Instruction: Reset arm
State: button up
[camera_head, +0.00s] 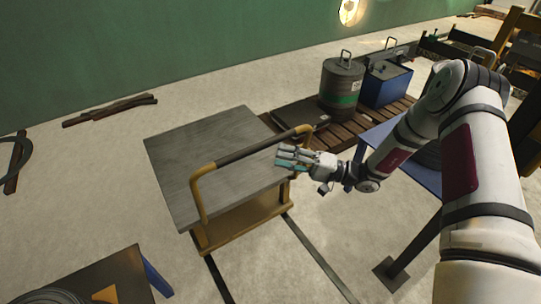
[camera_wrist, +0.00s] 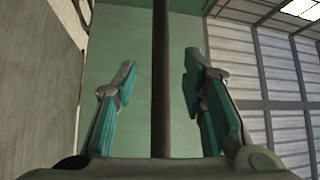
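My gripper (camera_head: 280,157) is in the middle of the head view, by the right part of the handle of a flat cart (camera_head: 165,165). In the wrist view my gripper (camera_wrist: 160,85) has its two teal-padded fingers wide apart. A dark bar (camera_wrist: 160,60), which looks like the cart's handle (camera_head: 245,151), runs upright in the picture between the fingers. There is a clear gap on each side, and neither finger touches it. I cannot tell how deep the bar lies between the fingers. My arm reaches in from the right.
A wooden pallet (camera_head: 344,139) with a dark green-banded canister (camera_head: 341,85) and a blue box (camera_head: 386,84) stands behind the gripper. A blue table (camera_head: 425,172) is under my arm. Another table (camera_head: 115,279) is at the lower left. Floor left of the cart is mostly clear.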

dwell(0.4)
jog(key=s+d+r+n+g+h, duration=0.1)
jog(key=s+r+n+g+h, duration=0.3)
jog(key=s+r+g+h, duration=0.95)
jog(key=s+d+r+m+t+h, duration=0.1)
jog(key=s+d+r+t+h, duration=0.15)
jog(key=s+d+t, duration=0.4)
jog(key=s+d+r+m+t+h, duration=0.1)
jog(key=s+d+r, duration=0.3)
jog(key=s, duration=0.6)
jog(key=s+d+r+m+t+h, duration=0.2)
jog(key=s+d+r+t, duration=0.25)
jog(key=s, duration=0.35)
notch_tip(320, 180, up, 14)
jog(key=t+p, duration=0.2)
jog(key=p, duration=1.1)
jog(key=shift+w+d, duration=0.15)
jog(key=shift+w, duration=0.1)
